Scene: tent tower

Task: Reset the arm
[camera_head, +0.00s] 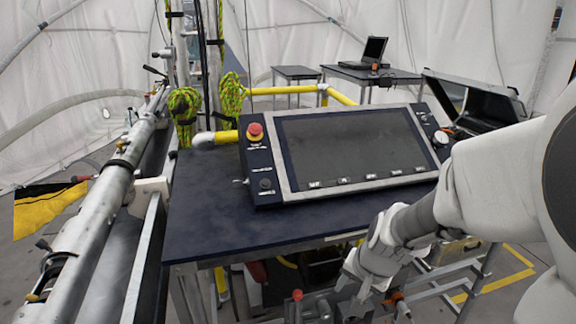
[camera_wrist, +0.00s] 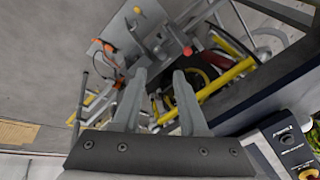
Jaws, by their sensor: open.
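My arm reaches in from the right of the head view, with my gripper (camera_head: 356,292) low in front of the desk's front edge and pointing down. In the wrist view my gripper (camera_wrist: 160,78) shows two grey fingers standing apart with nothing between them. The gripper is open and empty. Part of its tip is hard to make out in the head view against the clutter below the desk.
A dark desk (camera_head: 215,215) carries a control console (camera_head: 350,148) with a red button (camera_head: 255,130). A metal pipe (camera_head: 95,215) runs along the left. An open case (camera_head: 475,105) is behind my arm. Yellow and red parts (camera_wrist: 222,78) lie beyond the fingers.

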